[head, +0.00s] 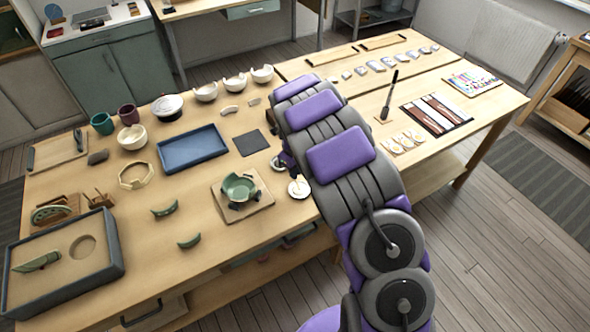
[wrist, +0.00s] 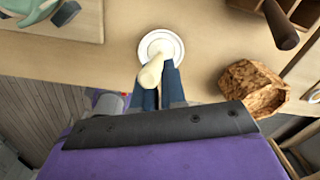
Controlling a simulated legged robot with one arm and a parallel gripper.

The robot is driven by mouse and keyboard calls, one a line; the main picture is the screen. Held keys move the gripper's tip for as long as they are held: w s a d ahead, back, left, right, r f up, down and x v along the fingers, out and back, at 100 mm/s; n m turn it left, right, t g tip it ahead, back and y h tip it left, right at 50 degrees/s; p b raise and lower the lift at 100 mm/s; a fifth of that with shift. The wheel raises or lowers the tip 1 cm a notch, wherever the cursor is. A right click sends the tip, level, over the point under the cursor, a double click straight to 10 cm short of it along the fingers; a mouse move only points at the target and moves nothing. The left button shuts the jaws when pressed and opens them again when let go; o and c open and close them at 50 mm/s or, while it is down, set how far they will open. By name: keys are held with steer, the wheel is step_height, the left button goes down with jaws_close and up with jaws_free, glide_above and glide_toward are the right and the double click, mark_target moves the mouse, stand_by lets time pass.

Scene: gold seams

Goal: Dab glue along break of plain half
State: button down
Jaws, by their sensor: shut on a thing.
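A cream stick-like tool (wrist: 152,72) is between the dark blue fingers of my gripper (wrist: 159,88), which is shut on it. Its far end is over a small white dish (wrist: 160,44); I cannot tell whether it touches. The dish (head: 299,188) also shows in the head view, beside my arm. A green broken bowl (head: 238,188) sits in a dark holder on a square wooden board (head: 262,206), left of the dish. Two green sherds (head: 165,209) (head: 188,241) lie on the table at the front. I cannot tell which piece is the plain half.
A grey sand tray (head: 118,262) with a green piece (head: 37,262) stands at the front left. A blue tray (head: 192,148) and a dark mat (head: 254,142) lie behind the bowl. A rough brown lump (wrist: 252,88) is right of my gripper in the wrist view.

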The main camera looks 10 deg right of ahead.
stand_by(0.3)
step_height(320, 180, up, 7)
steer(key=p, duration=0.2)
steer(key=shift+p, duration=0.3)
stand_by(0.4)
stand_by(0.6)
steer(key=s+r+n, duration=0.2)
steer(key=s+n, duration=0.1)
steer(key=n, duration=1.1)
steer(key=s+d+r+n+y, duration=0.1)
steer(key=s+r+n, duration=0.2)
steer(key=n, duration=1)
steer(key=shift+s+r+n, duration=0.25)
steer(key=shift+r+n, duration=0.05)
steer(key=shift+n, duration=0.1)
